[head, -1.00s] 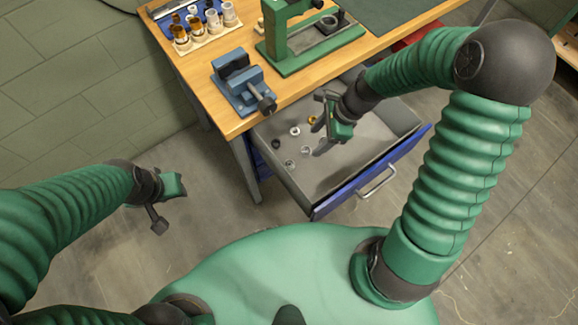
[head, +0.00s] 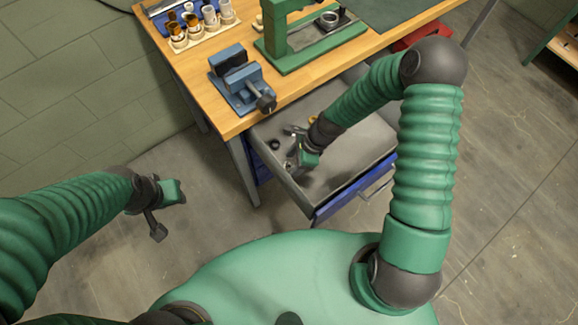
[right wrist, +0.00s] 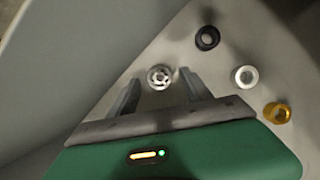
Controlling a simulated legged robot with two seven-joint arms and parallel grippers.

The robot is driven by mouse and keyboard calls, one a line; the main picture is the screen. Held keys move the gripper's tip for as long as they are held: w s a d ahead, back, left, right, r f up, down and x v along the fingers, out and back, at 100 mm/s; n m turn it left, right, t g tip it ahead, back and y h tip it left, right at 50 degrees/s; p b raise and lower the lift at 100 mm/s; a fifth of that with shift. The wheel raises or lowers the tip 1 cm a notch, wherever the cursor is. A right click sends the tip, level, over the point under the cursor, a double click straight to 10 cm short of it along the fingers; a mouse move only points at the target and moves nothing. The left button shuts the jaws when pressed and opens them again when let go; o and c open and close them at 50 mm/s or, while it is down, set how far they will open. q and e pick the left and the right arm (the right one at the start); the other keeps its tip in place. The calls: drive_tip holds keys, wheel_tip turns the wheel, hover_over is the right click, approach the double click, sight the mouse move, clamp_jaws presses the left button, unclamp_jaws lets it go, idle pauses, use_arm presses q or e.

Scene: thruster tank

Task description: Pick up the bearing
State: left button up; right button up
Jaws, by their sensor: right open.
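The bearing seems to be a silver ring with a segmented inside (right wrist: 159,77); it lies on the drawer floor in the right wrist view. It shows between the two fingertips of my right gripper (right wrist: 160,84), with a gap on either side. I cannot tell how far above the floor the fingertips are. In the head view my right gripper (head: 290,152) reaches down into the open drawer, open and empty, and hides the bearing. My left gripper (head: 163,207) hangs over bare floor at the left, far from the drawer; its jaws are unclear.
A black ring (right wrist: 207,38), a white ring (right wrist: 245,76) and a gold ring (right wrist: 277,113) lie right of the bearing. The drawer wall (right wrist: 70,60) is close at left. The workbench (head: 190,75) carries a blue vise (head: 238,85) above the drawer.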

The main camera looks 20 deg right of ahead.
clamp_jaws()
idle(0.4)
